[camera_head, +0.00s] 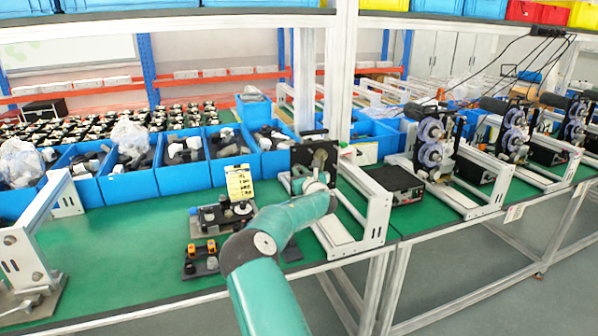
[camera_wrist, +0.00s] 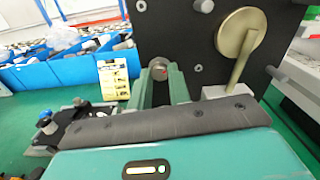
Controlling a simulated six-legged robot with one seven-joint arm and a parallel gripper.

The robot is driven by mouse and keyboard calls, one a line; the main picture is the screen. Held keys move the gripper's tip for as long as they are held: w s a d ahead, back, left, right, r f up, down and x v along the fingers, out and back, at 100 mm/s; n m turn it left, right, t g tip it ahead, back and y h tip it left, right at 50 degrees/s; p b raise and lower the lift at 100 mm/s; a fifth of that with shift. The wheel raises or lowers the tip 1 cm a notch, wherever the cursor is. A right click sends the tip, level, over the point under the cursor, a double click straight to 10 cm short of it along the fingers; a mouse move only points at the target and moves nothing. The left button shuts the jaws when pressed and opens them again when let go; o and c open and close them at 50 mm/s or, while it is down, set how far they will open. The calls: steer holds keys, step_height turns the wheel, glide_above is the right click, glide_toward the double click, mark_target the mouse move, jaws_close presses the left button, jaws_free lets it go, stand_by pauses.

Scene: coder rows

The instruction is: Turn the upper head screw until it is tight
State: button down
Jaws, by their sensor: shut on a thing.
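In the wrist view, my gripper (camera_wrist: 160,78) has its two green fingers on either side of a small round metal screw head (camera_wrist: 158,68) at the face of an upright black plate (camera_wrist: 185,38). The fingers are shut on this screw head. A brass disc with a lever (camera_wrist: 240,35) is on the plate to the right, apart from my fingers. In the head view, my green arm reaches to the black plate (camera_head: 300,153) on its metal frame, and my gripper there is mostly hidden by the arm. The screw's thread and depth are hidden.
A white frame (camera_head: 374,205) stands right of the plate. A small fixture (camera_head: 222,215) and a yellow card (camera_head: 239,182) stand left on the green bench (camera_head: 130,245). Blue bins (camera_head: 185,178) line the back. The bench's left middle is clear.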

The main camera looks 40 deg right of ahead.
steer(key=m, duration=0.5)
steer(key=shift+d+r, duration=0.1)
steer(key=shift+m, duration=0.6)
steer(key=c, duration=1.4)
jaws_free()
steer(key=shift+c, duration=0.2)
